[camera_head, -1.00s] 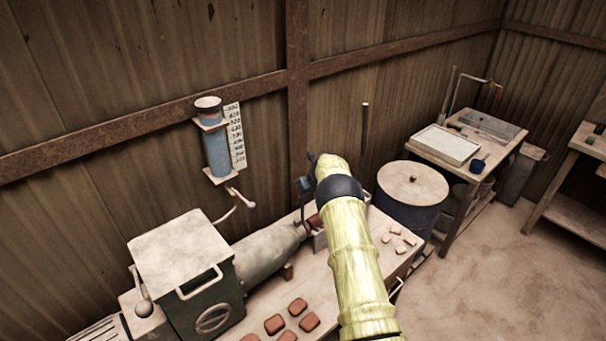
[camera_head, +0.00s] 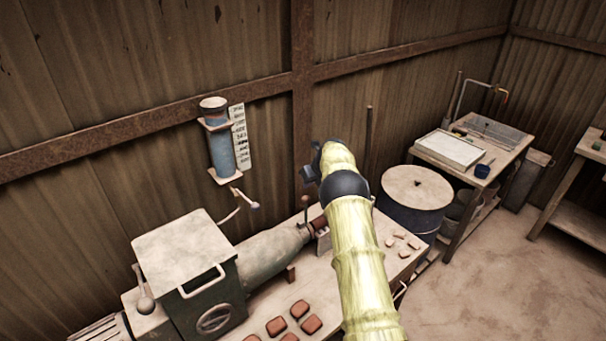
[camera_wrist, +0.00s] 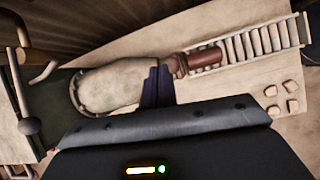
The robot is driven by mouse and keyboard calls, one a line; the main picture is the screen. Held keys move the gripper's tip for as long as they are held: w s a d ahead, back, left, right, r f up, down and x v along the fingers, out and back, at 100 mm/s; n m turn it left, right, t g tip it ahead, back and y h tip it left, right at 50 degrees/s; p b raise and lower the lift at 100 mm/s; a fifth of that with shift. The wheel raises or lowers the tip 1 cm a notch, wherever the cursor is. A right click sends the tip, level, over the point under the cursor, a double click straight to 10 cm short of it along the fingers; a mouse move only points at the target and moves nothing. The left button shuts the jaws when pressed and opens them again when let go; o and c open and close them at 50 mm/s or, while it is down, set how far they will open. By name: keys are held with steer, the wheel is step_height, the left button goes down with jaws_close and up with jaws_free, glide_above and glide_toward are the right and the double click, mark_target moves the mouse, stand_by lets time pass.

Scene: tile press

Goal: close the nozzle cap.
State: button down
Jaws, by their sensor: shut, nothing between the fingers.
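The press has a grey tapered barrel (camera_head: 272,250), which also shows in the wrist view (camera_wrist: 112,88). Its narrow nozzle end (camera_wrist: 177,66) has a reddish-brown cylinder (camera_wrist: 204,58) in front of it, lying over a pale slatted track. A thin upright handle (camera_head: 305,208) stands at the nozzle in the head view. I cannot make out the nozzle cap or its position. My gripper (camera_wrist: 158,72) is shut and empty, its bluish fingers appearing over the barrel's narrow end. In the head view only its dark end (camera_head: 310,173) shows, above the nozzle, partly behind my arm.
The green press box with its pale lid (camera_head: 182,252) stands left. Several red tiles (camera_head: 300,309) and pale pieces (camera_head: 401,239) lie on the bench. A lidded drum (camera_head: 416,190) stands right of the bench. A blue cylinder (camera_head: 220,145) hangs on the wall.

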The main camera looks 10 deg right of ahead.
steer(key=shift+w+a+r+b, duration=0.25)
steer(key=shift+w+a+r, duration=0.1)
steer(key=shift+w+r, duration=0.5)
steer(key=shift+w+a+r+b, duration=0.2)
steer(key=shift+w+a+r, duration=0.1)
steer(key=shift+w+r, duration=0.55)
steer(key=s+r+n+g+h+b, duration=0.1)
steer(key=s+r+n+h+b, duration=0.3)
steer(key=s+n, duration=1.15)
steer(key=s+a+f+n, duration=0.1)
steer(key=s+n, duration=0.4)
steer(key=s, duration=0.6)
steer(key=s+a+f+n+g+b, duration=0.1)
steer(key=s+a+n, duration=0.3)
steer(key=s, duration=0.7)
steer(key=s+a+f+n+y+b, duration=0.1)
steer(key=s+a+n, duration=0.2)
steer(key=s+n, duration=0.5)
steer(key=s, duration=0.4)
steer(key=shift+g, duration=0.3)
steer(key=shift+f, duration=0.1)
